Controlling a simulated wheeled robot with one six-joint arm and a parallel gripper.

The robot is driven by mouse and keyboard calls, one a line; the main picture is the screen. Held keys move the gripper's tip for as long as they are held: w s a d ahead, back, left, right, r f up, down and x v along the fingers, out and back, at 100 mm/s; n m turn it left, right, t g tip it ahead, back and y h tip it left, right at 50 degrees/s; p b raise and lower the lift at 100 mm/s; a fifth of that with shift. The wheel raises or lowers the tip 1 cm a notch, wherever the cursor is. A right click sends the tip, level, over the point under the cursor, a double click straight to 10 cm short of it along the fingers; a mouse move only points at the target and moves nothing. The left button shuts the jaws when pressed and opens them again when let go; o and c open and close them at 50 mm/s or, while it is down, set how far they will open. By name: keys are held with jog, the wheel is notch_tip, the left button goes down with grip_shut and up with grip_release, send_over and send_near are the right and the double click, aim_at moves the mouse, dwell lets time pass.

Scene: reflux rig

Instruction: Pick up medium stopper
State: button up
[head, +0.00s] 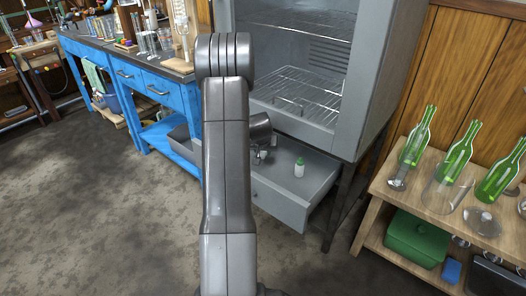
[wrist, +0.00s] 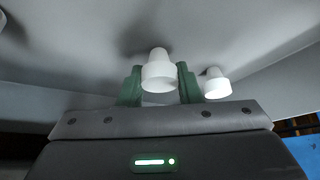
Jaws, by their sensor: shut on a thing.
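In the wrist view, a white tapered stopper (wrist: 158,64) stands between the two green fingers of my gripper (wrist: 159,82). The fingers are shut on it, one on each side. It looks upright, narrow end up. A second, smaller-looking white stopper (wrist: 216,83) stands apart to the right, outside the fingers. I take the held one as the medium stopper, though distance makes sizes hard to compare. In the head view my gripper is low at the open grey drawer (head: 285,185), mostly hidden behind my arm.
The grey cabinet with wire racks (head: 300,90) is open above. A blue bench (head: 150,85) with glassware is at left, a wooden shelf with green bottles (head: 456,160) at right.

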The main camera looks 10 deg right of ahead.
jog(key=s+a+r, duration=0.4)
jog(key=s+r, duration=0.3)
jog(key=s, duration=0.5)
jog(key=shift+s, duration=0.25)
jog(key=shift+r, duration=0.1)
dwell(0.5)
